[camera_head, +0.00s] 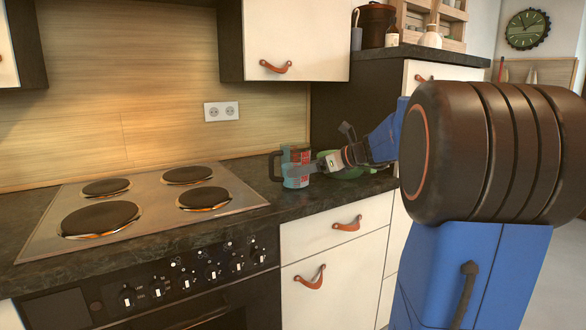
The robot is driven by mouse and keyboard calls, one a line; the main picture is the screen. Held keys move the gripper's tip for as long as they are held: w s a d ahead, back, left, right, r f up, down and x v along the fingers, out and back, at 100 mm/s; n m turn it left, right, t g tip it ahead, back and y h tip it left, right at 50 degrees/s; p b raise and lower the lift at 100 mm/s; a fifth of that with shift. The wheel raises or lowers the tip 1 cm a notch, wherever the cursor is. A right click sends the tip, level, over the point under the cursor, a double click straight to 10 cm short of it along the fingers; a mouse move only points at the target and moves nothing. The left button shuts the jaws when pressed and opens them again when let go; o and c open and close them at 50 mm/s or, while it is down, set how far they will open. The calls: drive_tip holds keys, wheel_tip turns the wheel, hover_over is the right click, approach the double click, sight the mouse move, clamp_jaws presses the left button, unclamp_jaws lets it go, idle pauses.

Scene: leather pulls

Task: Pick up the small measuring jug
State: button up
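The small measuring jug (297,181) is clear with a bluish tint, red markings and a dark handle on its left side. It stands upright on the dark counter, right of the hob. My gripper (315,167) reaches in from the right and its fingertips are at the jug's right side. The fingers are small here and overlap the jug, so I cannot tell whether they touch it or are open or shut.
A green dish (350,173) sits on the counter just behind my gripper. The hob (140,206) with several plates lies to the left. Wall cabinets (297,38) hang above. Drawers with leather pulls (347,224) are below the dark counter (262,183).

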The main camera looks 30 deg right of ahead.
drive_tip(key=shift+w+r+x, duration=0.1)
drive_tip(key=shift+r+x, duration=0.05)
drive_tip(key=shift+x, duration=0.75)
drive_tip(key=shift+w+r+x, duration=0.1)
drive_tip(key=shift+r+x, duration=0.05)
drive_tip(key=shift+x, duration=0.7)
drive_tip(key=shift+w+r+x, duration=0.1)
drive_tip(key=shift+r+x, duration=0.05)
drive_tip(key=shift+x, duration=0.75)
drive_tip(key=c, duration=1.4)
drive_tip(key=shift+r, duration=0.25)
drive_tip(key=shift+r, duration=4.5)
drive_tip(key=w+d+r+m+t+h, duration=0.1)
drive_tip(key=w+d+m+t+h, duration=0.1)
drive_tip(key=w+d+m+t, duration=0.2)
drive_tip(key=shift+w+d+m+h, duration=0.4)
drive_tip(key=shift+w+d+m, duration=1.35)
drive_tip(key=shift+d+m, duration=0.95)
